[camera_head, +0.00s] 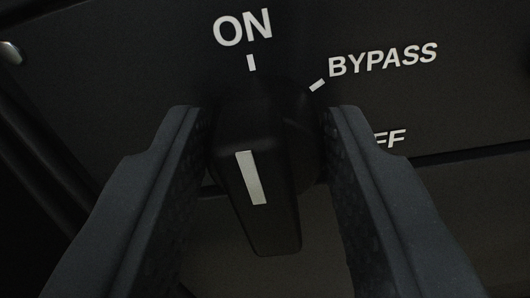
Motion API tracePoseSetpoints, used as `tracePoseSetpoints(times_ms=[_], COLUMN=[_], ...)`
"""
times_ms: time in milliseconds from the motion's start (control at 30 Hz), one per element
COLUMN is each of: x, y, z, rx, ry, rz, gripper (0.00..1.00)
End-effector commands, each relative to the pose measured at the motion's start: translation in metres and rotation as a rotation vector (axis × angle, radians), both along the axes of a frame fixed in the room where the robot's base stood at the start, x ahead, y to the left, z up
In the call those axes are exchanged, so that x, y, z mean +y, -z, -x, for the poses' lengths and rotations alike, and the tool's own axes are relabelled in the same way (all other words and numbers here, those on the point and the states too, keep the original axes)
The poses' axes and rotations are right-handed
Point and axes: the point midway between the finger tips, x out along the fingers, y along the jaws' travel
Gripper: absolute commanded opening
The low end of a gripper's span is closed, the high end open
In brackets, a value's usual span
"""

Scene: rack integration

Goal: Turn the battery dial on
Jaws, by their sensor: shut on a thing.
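The black battery dial (272,215) stands out from a dark panel in the middle of the view. It has a white pointer strip on its front face. The strip lies below the ON mark (251,62), roughly lined up with it and leaning slightly left at its top. My gripper (267,130) is around the dial, one dark finger on each side, and is shut on it. The right finger covers part of the OFF label (390,139), so only its last letters show. The finger contact faces are partly hidden.
The BYPASS label (382,60) and its tick sit to the upper right of the dial. The panel (130,65) has a lower edge behind the fingers, with a dim surface below. A round metal fastener (10,52) shows at the far left.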

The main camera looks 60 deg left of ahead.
Motion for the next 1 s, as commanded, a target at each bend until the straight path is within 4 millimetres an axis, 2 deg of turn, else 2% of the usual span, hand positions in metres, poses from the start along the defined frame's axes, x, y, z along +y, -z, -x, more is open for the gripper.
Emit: tracePoseSetpoints(times_ms=[300, 633, 667, 733, 1000], x=[0.0007, 0.0005, 0.0005, 0.0006, 0.0006], y=[-0.0004, 0.0001, 0.0001, 0.0001, 0.0000], z=[0.0011, 0.0009, 0.0009, 0.0010, 0.0012], rx=[-0.139, -0.155, -0.155, -0.155, -0.154], ry=[0.000, 0.001, 0.001, 0.000, 0.000], rz=[0.121, 0.134, 0.134, 0.134, 0.133], gripper=[0.13, 0.12, 0.38, 0.57, 0.57])
